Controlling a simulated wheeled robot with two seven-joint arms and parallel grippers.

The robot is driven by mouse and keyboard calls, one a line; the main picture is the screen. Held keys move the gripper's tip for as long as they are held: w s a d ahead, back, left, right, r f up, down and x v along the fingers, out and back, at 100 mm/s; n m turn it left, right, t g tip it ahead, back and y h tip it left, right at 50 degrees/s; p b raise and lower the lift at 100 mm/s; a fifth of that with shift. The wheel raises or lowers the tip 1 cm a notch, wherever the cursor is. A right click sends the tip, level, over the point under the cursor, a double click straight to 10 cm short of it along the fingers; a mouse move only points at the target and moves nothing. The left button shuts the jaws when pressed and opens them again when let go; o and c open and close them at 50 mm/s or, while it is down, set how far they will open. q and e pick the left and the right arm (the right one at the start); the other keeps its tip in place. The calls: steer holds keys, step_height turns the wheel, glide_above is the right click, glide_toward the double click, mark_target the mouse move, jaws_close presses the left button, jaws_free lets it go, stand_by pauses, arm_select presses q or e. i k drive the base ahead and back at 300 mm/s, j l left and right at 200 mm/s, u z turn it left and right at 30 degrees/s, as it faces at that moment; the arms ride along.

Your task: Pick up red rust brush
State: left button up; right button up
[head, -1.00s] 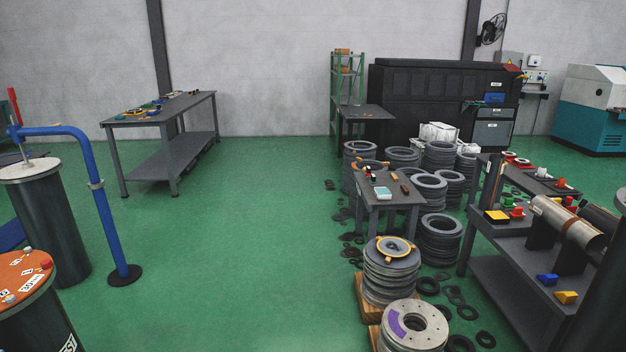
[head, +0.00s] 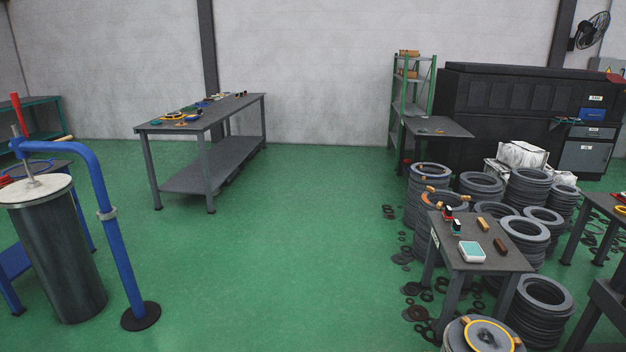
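I cannot make out for certain which thing is the red rust brush. Small red-and-black items (head: 447,213) lie at the back left of the small grey table (head: 468,258) at the right of the head view. Two small brown blocks, perhaps brushes, lie there too: a lighter one (head: 483,224) and a darker one (head: 500,246). A long grey workbench (head: 222,108) at the left back holds several small coloured tools, too small to tell apart. Neither of my grippers is in view.
Stacks of grey rings (head: 525,232) crowd around the small table, with loose rings (head: 415,313) on the floor. A blue bent pipe stand (head: 112,225) and a dark cylinder (head: 58,250) stand at the left. The green floor (head: 270,250) between is clear.

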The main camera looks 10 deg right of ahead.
mark_target(447, 214)
steer(key=i+z, duration=0.1)
steer(key=i, duration=0.55)
steer(key=i+z, duration=0.15)
steer(key=i, duration=0.45)
steer(key=i+j+z, duration=0.1)
steer(key=i, duration=0.5)
steer(key=i+z, duration=0.35)
steer(key=i+j+z, duration=0.1)
steer(key=i+z, duration=0.3)
steer(key=i, duration=0.15)
steer(key=i+j+z, duration=0.2)
steer(key=i+z, duration=0.15)
steer(key=i+l+z, duration=0.15)
steer(key=i+z, duration=0.35)
steer(key=i, duration=0.35)
